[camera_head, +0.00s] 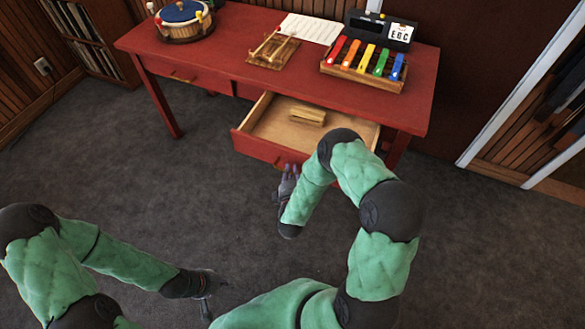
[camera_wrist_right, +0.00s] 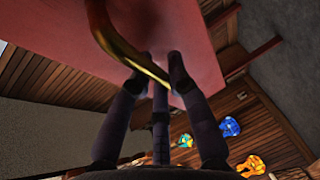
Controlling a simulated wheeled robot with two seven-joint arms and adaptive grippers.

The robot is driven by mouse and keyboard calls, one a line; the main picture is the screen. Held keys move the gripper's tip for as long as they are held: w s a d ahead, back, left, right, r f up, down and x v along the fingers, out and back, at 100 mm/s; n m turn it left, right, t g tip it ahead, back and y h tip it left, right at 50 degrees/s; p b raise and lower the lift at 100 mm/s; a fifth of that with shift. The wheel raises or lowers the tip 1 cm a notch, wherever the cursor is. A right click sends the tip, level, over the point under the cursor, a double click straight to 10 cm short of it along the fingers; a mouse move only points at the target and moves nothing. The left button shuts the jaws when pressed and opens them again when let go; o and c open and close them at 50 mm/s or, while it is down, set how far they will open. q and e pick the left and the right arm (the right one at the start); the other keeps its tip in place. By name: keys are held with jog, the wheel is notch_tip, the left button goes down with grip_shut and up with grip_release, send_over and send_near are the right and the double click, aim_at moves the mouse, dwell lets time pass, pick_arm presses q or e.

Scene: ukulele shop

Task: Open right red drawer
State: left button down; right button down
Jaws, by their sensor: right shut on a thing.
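The right red drawer (camera_head: 262,147) stands well out from the red table, so its pale wooden inside shows in the head view. Its red front (camera_wrist_right: 185,35) fills the upper middle of the right wrist view. The curved brass handle (camera_wrist_right: 122,42) crosses at my right gripper's fingers. My right gripper (camera_wrist_right: 160,70) is shut on this handle; in the head view the gripper (camera_head: 288,172) is just at the drawer front. My left gripper (camera_head: 208,282) hangs low over the carpet at the bottom, away from the drawer; its fingers are too small to judge.
A small wooden block (camera_head: 307,115) lies in the drawer. The red table (camera_head: 225,55) carries a coloured xylophone (camera_head: 365,65), a wooden stand (camera_head: 272,48), a paper sheet (camera_head: 312,28) and a drum-like box (camera_head: 182,20). The carpet (camera_head: 140,190) in front is clear.

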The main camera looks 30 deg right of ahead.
jog(key=shift+s+a, duration=0.1)
jog(key=shift+s, duration=0.05)
jog(key=c, duration=1.4)
grip_release()
jog(key=v, duration=1.2)
jog(key=shift+f, duration=0.1)
